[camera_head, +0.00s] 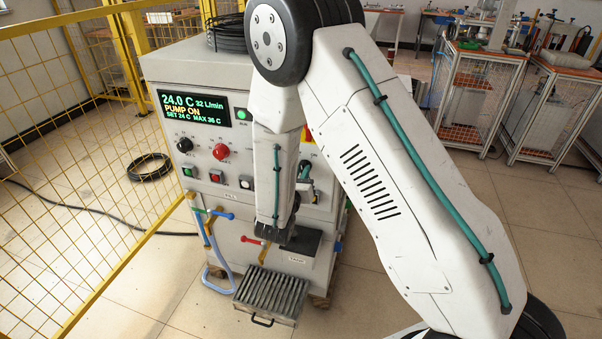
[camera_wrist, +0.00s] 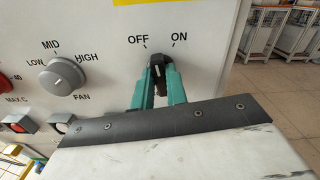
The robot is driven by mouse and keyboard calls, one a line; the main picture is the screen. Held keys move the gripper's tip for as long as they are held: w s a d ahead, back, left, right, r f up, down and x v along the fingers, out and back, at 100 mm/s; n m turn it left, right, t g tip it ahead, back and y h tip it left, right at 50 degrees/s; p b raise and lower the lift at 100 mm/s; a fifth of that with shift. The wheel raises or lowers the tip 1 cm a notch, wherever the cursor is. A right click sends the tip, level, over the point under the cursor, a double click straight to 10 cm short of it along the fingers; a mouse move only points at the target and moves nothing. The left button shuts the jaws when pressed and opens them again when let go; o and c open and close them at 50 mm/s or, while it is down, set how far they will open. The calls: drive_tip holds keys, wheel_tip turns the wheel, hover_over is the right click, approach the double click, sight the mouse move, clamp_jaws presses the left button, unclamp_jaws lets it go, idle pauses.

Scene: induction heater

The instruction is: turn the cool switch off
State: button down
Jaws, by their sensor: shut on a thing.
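The black rotary switch (camera_wrist: 156,61) sits on the white panel under the printed words OFF and ON in the wrist view. My gripper (camera_wrist: 158,75) has its two teal fingers closed on the switch, one on each side. The switch handle stands close to upright between the two marks; its exact pointing is hard to read. Its name label is hidden behind my gripper. In the head view my arm hides the switch on the front of the white heater cabinet (camera_head: 193,70).
Left of the switch are a grey FAN knob (camera_wrist: 62,77), a red button (camera_wrist: 18,123) and a white button (camera_wrist: 62,123). The cabinet's display (camera_head: 194,108) reads PUMP ON. A yellow mesh fence (camera_head: 60,190) stands left; a slatted tray (camera_head: 271,293) juts out low in front.

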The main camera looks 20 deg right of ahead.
drive_tip(key=c, duration=1.4)
unclamp_jaws()
drive_tip(key=v, duration=0.8)
